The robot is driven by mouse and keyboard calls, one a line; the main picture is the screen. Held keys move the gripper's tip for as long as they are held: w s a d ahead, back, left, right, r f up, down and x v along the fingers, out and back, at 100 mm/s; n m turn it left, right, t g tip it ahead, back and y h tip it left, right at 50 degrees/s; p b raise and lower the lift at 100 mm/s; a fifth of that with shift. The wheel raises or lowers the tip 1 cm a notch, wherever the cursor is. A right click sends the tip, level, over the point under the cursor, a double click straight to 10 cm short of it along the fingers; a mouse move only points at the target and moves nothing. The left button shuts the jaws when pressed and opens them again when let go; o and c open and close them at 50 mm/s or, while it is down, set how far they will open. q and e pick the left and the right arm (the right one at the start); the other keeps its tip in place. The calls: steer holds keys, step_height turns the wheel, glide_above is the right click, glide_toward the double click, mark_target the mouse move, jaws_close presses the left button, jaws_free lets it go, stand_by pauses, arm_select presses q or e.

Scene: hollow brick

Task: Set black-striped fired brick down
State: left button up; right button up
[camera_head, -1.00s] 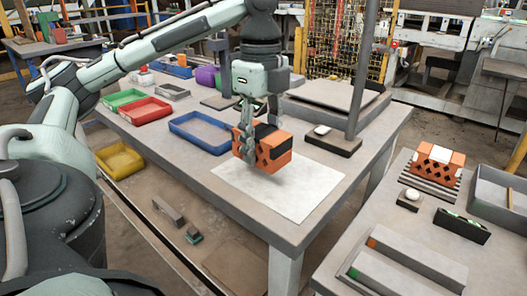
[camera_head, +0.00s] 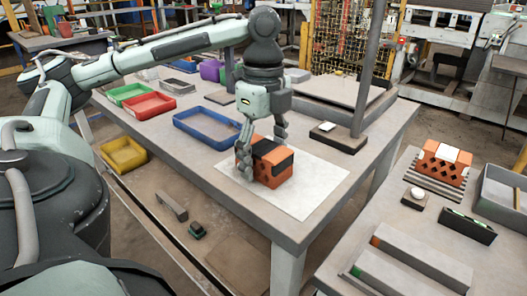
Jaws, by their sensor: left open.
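The black-striped fired brick (camera_head: 270,168) is orange with dark holes in its side and a black band across its top. It rests on a pale square sheet (camera_head: 307,190) on the grey table. My left gripper (camera_head: 262,160) is right over the brick, with its fingers apart on either side of it. One finger stands in front of the brick's left end, the other behind it. Whether the fingers touch the brick I cannot tell. My right gripper does not show.
Another orange brick with a white stripe (camera_head: 442,160) sits on a ribbed stand on the right-hand table. A blue tray (camera_head: 207,128), a red tray (camera_head: 148,106) and a green tray (camera_head: 128,93) lie left of the sheet. A grey post (camera_head: 365,70) rises behind it.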

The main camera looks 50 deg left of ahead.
mark_target(265, 147)
arm_select(q)
steer(key=shift+r, duration=0.1)
step_height(265, 147, up, 7)
steer(key=shift+w+f, duration=0.1)
steer(key=shift+r, duration=2.55)
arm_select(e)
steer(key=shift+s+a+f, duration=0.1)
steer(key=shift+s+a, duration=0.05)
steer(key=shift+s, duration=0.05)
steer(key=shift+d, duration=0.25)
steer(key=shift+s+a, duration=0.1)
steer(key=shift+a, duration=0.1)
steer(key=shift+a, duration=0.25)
